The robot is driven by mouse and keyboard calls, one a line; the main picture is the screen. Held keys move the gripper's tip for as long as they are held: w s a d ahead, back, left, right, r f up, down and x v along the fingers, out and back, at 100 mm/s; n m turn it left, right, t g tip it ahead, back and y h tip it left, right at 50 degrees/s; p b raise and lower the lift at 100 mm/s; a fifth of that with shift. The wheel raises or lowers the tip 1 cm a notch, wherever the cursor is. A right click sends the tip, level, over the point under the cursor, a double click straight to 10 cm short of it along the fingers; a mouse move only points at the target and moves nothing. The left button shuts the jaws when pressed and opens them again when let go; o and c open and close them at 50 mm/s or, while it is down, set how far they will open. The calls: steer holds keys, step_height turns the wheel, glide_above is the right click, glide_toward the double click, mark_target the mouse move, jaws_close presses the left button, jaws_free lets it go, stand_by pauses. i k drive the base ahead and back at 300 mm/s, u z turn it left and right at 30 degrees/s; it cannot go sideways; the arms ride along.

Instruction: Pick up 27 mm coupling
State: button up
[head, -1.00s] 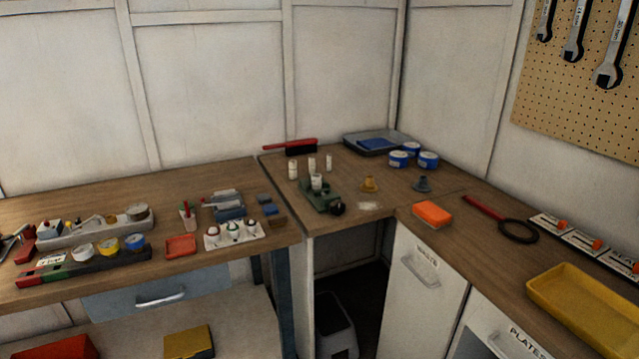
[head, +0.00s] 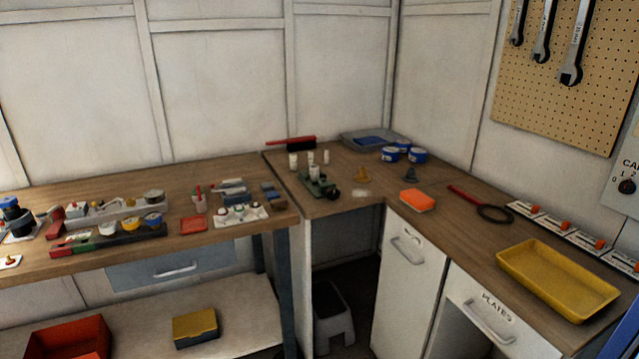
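I cannot tell which piece is the 27 mm coupling; no size marking is legible on the small parts. On the corner bench (head: 345,203) stand a small brass-coloured flanged piece (head: 361,175) and a similar dark grey-blue one (head: 410,175). Left of them is a green device (head: 318,187) with a black knob. Several small white cylinders stand by it, one of them at the left (head: 293,162). My gripper is not in view.
The left bench (head: 225,244) holds racks, jars and a red tray (head: 194,224). A grey step stool (head: 332,316) stands under the corner.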

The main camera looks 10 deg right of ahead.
mark_target(314, 173)
steer(key=k, duration=0.85)
steer(key=u, duration=0.3)
steer(key=i, duration=0.5)
steer(key=u, duration=0.7)
steer(key=i, duration=0.9)
steer(key=u, duration=0.1)
